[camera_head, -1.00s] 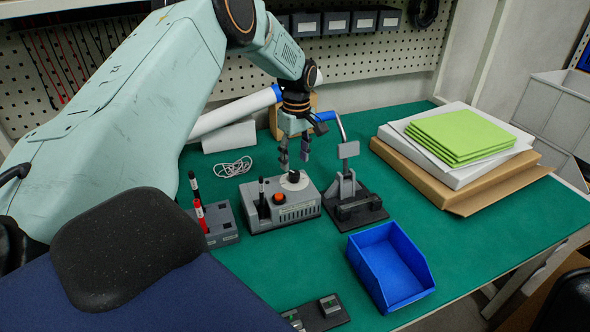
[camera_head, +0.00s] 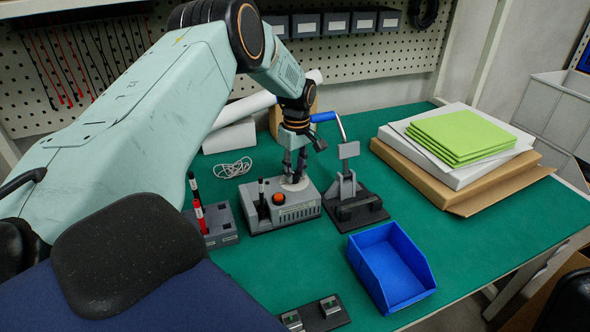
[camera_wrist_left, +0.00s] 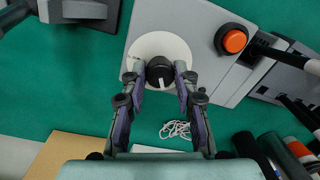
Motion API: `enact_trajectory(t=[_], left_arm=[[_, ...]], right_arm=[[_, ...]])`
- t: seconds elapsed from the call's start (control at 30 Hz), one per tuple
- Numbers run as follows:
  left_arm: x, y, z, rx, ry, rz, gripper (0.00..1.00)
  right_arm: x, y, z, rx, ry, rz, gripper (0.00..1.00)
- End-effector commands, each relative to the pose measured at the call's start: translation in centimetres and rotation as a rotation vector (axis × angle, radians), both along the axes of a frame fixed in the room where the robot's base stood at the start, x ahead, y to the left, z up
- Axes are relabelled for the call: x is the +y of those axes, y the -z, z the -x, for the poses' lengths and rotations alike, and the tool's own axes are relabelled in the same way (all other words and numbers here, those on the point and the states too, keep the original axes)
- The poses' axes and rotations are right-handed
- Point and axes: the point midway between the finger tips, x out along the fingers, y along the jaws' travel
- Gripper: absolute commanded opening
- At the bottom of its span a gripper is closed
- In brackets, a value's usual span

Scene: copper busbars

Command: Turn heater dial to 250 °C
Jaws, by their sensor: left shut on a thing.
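The heater (camera_head: 283,210) is a grey box on the green bench. It has an orange button (camera_head: 279,199) and a black dial (camera_wrist_left: 160,72) with a white mark on a pale round plate (camera_wrist_left: 148,46). My left gripper (camera_head: 295,176) reaches down onto the dial from above. In the left wrist view my left gripper (camera_wrist_left: 160,75) is shut on the dial, one finger at each side. The white mark points toward the bottom of that view. I cannot read any temperature figures. My right gripper is not in view.
A lever press (camera_head: 352,195) stands close to the heater's right. A blue bin (camera_head: 390,266) sits in front. A grey holder (camera_head: 221,225) with upright tools stands to the left. A white cable (camera_head: 233,168) lies behind. Green sheets (camera_head: 460,137) are stacked at right.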

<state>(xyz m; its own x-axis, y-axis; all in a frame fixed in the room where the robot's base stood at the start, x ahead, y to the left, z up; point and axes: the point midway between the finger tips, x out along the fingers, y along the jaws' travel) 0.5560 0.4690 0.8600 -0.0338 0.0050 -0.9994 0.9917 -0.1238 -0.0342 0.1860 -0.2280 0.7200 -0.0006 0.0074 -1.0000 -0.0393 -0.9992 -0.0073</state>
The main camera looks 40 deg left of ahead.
Motion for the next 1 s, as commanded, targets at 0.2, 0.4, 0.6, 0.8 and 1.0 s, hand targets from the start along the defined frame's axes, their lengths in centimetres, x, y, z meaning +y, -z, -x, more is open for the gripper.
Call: enact_trajectory(t=[0.2,0.4,0.6,0.8,1.0], left_arm=[[0.0,-0.1,0.0,0.0,0.0,0.001,0.04],[0.0,-0.1,0.0,0.0,0.003,0.001,0.0],[0.0,-0.2,0.0,0.0,0.051,0.001,0.0],[0.0,-0.3,-0.1,-0.001,0.175,-0.001,0.0],[0.0,-0.4,-0.1,-0.001,0.357,-0.001,0.0]], right_arm=[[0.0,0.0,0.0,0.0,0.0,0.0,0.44],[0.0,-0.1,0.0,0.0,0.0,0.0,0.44],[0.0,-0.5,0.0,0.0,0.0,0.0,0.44],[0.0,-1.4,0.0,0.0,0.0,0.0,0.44],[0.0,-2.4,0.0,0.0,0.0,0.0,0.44]])
